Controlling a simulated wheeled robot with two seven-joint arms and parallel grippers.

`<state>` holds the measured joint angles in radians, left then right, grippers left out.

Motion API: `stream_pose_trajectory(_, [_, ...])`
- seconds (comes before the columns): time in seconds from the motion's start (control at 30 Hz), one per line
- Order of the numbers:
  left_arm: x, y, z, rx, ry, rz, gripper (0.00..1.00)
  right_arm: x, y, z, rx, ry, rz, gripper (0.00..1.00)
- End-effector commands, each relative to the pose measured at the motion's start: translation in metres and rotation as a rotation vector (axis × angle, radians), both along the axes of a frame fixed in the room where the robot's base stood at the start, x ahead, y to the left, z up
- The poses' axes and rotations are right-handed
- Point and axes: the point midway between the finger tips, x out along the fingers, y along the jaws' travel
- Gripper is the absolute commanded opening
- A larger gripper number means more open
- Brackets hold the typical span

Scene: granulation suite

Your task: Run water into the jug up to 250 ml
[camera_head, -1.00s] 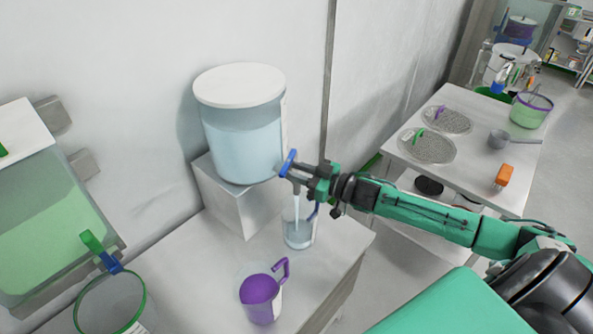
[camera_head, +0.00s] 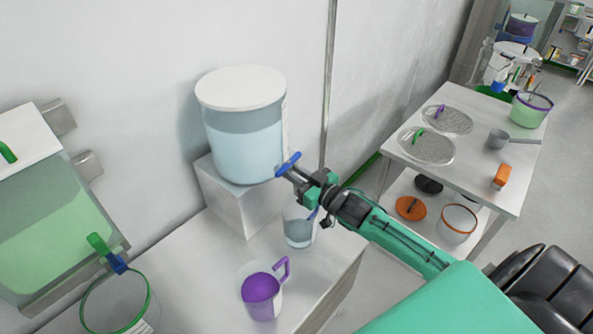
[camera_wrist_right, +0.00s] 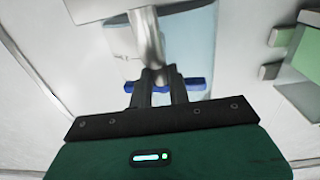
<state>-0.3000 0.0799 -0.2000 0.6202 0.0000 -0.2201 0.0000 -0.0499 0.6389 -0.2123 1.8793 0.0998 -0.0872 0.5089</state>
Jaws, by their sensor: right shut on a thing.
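A clear tank of water (camera_head: 245,145) with a white lid stands on a white block. Its blue tap handle (camera_head: 289,163) sticks out at the right and also shows in the wrist view (camera_wrist_right: 190,85). My right gripper (camera_head: 296,175) is shut on this handle; its two dark fingers show in the wrist view (camera_wrist_right: 156,90). Below the tap stands the clear jug (camera_head: 299,231), upright on the bench with water in its lower part. Its upper part is partly behind my gripper. I see no water stream now; the level marks are too small to read.
A jug of purple material (camera_head: 261,290) stands in front of the clear jug. At the left are a tank of green liquid (camera_head: 50,225) and a green-rimmed vessel (camera_head: 117,303). A side table (camera_head: 470,175) with sieves and a scoop stands at the right.

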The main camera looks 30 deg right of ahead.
Motion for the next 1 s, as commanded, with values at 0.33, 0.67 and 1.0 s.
stream_pose_trajectory(0.33, [0.0000,0.0000,0.0070,0.000,0.000,0.000,0.39,-0.0005,0.0032,0.0030,0.005,-0.004,-0.118,0.00])
stream_pose_trajectory(0.67, [-0.0001,0.0000,0.0075,0.000,0.000,0.000,0.39,-0.0007,0.0025,0.0026,0.000,-0.003,-0.145,0.00])
stream_pose_trajectory(1.0, [-0.0001,0.0000,0.0075,0.000,0.000,0.000,0.39,-0.0008,0.0025,0.0018,0.000,-0.002,-0.145,0.40])
